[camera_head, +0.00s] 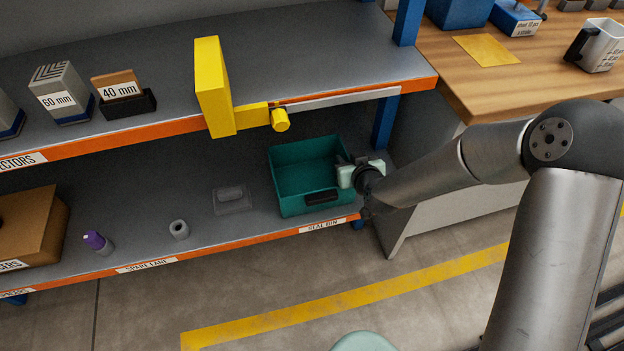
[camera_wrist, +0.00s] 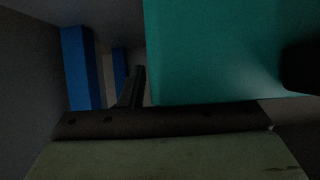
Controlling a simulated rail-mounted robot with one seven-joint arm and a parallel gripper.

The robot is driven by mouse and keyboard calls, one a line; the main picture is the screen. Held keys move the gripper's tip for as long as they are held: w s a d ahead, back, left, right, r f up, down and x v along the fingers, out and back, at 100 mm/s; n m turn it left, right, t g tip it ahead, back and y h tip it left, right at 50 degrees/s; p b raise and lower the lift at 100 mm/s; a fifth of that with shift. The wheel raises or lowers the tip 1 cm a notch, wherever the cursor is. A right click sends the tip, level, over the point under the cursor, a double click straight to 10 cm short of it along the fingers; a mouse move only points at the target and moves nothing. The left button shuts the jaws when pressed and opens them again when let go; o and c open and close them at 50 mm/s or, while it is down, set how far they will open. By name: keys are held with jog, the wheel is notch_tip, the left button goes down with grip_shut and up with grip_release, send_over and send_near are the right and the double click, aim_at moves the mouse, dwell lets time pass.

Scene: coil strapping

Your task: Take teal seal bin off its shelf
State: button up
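The teal seal bin (camera_head: 298,207) stands upright on the lower shelf at its right end, above the "SEAL BIN" label. My gripper (camera_head: 345,161) is at the bin's right side wall, near the rim. In the wrist view the teal wall (camera_wrist: 215,50) fills the upper right. One dark finger (camera_wrist: 134,88) shows just left of that wall. The other finger is hidden, so I cannot tell whether the fingers close on the wall.
The upper shelf with a yellow tool (camera_head: 212,85) overhangs the bin. A blue post (camera_head: 385,122) stands behind my gripper. A clear small tray (camera_head: 233,200), a grey ring (camera_head: 179,229) and a purple-capped bottle (camera_head: 98,242) lie to the left.

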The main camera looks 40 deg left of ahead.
grip_shut()
dwell(1.4)
